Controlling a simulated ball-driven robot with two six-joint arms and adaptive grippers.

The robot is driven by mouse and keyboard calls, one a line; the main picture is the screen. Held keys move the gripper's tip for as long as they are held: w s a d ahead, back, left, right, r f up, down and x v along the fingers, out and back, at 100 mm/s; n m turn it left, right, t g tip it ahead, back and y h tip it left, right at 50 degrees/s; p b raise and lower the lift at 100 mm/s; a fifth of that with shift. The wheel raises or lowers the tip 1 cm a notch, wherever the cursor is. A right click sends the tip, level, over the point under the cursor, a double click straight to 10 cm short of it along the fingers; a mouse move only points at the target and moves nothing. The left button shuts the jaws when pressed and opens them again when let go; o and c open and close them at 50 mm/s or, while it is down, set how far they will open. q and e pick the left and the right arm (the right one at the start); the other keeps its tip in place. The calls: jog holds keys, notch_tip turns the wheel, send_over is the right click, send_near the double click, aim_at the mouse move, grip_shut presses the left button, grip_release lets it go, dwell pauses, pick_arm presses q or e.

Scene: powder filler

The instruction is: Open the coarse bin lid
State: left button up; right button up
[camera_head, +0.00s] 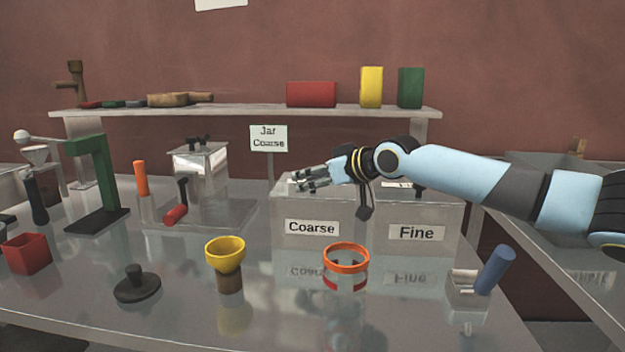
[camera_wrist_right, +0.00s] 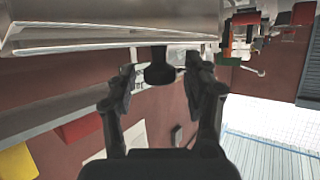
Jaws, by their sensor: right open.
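The coarse bin (camera_head: 285,215) is a grey box labelled "Coarse" in the middle of the table. My right gripper (camera_head: 300,180) is over its top, coming in from the right, and hides much of the lid in the head view. In the right wrist view, which looks upside down, a dark knob (camera_wrist_right: 158,70) stands out from a pale grey lid surface (camera_wrist_right: 90,35). The open fingers of my right gripper (camera_wrist_right: 160,85) are on either side of the knob, with gaps visible. The lid appears closed. My left gripper is not in view.
The fine bin (camera_head: 445,215) stands right beside the coarse bin, under my right arm. A "Jar Coarse" sign (camera_head: 268,138) stands behind. In front are an orange ring (camera_head: 346,266), a yellow funnel (camera_head: 225,250) and a blue-handled tool (camera_head: 495,270). A shelf (camera_head: 240,113) runs along the back.

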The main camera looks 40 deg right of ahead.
grip_shut()
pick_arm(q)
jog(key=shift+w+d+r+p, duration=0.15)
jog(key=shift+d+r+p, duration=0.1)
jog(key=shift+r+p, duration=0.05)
pick_arm(e)
jog(key=shift+r, duration=0.2)
dwell(0.4)
